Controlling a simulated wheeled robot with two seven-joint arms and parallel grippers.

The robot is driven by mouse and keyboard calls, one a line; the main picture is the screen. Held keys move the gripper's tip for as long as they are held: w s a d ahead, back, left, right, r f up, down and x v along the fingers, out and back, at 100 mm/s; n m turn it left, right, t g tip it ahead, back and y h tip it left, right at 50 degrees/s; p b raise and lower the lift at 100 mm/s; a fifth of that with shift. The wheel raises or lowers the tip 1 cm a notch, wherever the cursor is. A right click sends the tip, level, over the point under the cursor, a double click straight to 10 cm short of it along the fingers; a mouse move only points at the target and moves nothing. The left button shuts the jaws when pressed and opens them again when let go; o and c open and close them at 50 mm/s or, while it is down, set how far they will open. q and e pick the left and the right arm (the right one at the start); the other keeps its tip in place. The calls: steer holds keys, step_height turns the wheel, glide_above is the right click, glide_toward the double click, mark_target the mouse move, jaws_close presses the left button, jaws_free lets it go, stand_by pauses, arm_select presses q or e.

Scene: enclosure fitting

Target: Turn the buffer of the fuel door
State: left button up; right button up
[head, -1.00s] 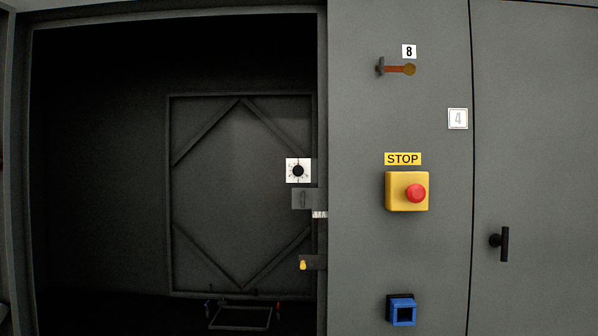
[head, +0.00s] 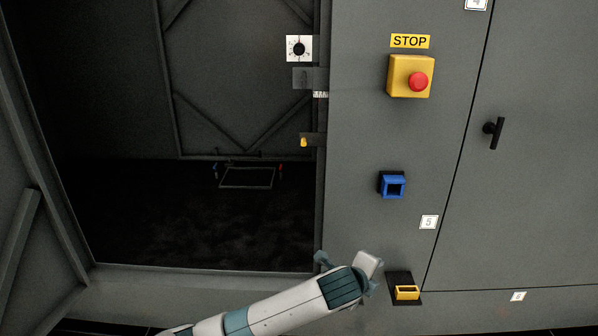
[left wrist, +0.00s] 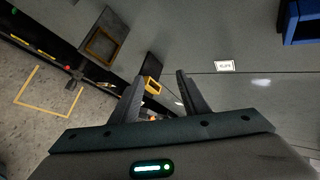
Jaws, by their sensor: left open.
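I cannot tell for certain which part is the buffer of the fuel door. A small yellow rectangular piece on a black mount (head: 406,292) is low on the grey cabinet front; a yellow piece on black also shows between my fingers in the left wrist view (left wrist: 152,86). My left gripper (head: 371,269) is just left of and above that piece in the head view, open and apparently empty. Its two fingers show spread in the left wrist view (left wrist: 159,90). A blue square fitting on a black base (head: 392,185) is higher up. My right gripper is not in view.
A yellow box with a red STOP button (head: 411,77) and a black handle (head: 493,133) stick out of the cabinet. A dark open compartment (head: 200,220) is on the left, with a yellow-tipped bracket (head: 304,142) at its edge. A white label (head: 428,222) sits below the blue fitting.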

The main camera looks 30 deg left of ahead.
arm_select(q)
steer(key=w+a+r+m+t+y+p, duration=0.1)
steer(key=a+r+m, duration=0.2)
steer(key=r, duration=0.7)
steer(key=a+r+m+t+y+p, duration=0.1)
steer(key=a+r+m+y, duration=0.1)
steer(key=r, duration=0.8)
steer(key=w+a+r+m+t+y+p, duration=0.1)
steer(key=a+r+m, duration=0.2)
steer(key=r, duration=0.7)
steer(key=m+t+y+p, duration=0.1)
steer(key=m+y+p, duration=0.2)
steer(key=m+y, duration=0.25)
glide_toward(298, 50)
steer(key=shift+n+y, duration=0.25)
steer(key=shift+n, duration=0.1)
steer(key=v, duration=0.4)
steer(key=shift+s+d+f, duration=0.1)
steer(key=shift+d+f, duration=0.05)
steer(key=shift+f, duration=0.25)
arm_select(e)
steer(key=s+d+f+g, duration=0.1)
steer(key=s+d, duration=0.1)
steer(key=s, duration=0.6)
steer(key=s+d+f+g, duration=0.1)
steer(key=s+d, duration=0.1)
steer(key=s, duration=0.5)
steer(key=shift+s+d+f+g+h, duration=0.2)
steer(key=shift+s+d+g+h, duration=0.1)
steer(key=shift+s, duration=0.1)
